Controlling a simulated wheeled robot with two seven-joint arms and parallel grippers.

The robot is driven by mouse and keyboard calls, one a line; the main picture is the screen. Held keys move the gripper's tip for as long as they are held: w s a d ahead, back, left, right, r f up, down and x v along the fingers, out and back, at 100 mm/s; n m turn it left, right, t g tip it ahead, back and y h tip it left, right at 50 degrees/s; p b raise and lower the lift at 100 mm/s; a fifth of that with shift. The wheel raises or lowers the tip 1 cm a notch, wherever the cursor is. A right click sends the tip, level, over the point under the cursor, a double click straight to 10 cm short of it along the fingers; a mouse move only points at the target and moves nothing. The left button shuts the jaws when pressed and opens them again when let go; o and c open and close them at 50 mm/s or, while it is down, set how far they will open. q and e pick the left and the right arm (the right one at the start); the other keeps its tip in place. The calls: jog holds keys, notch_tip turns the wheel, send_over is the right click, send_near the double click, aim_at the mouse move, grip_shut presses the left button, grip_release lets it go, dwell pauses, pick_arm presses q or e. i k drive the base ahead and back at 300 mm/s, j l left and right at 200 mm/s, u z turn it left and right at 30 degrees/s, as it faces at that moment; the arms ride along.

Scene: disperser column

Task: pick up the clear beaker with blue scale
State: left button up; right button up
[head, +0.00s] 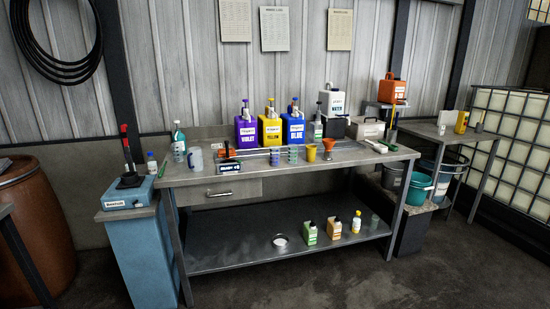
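Two small clear beakers stand side by side on the metal workbench (345,154), the left one (275,156) and the right one (293,154). Both have coloured marks that look bluish or greenish. They are too small to tell which scale is blue. A larger clear jug-like vessel (195,159) stands further left on the bench, and no scale colour can be read on it. Neither of my grippers is in view.
Violet (246,131), yellow (270,129) and blue (293,130) canisters stand behind the beakers. A yellow cup (311,153) and an orange funnel-shaped item (328,149) are to their right. A blue pedestal (140,247) stands at the left. The floor in front is clear.

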aim_at(274, 150)
jog(key=i+l+u, duration=0.3)
jog(key=i+l, duration=0.3)
jog(key=i+l+u, duration=0.1)
jog(key=i+l, duration=0.25)
jog(key=i+l+u, duration=0.15)
jog(key=i+l, duration=0.25)
jog(key=i+l+u, duration=0.15)
jog(key=l, duration=0.25)
jog(key=i+l+u, duration=0.15)
jog(key=i+l, duration=0.25)
jog(key=i+l+u, duration=0.1)
jog(key=i+l, duration=0.15)
jog(key=l, duration=0.3)
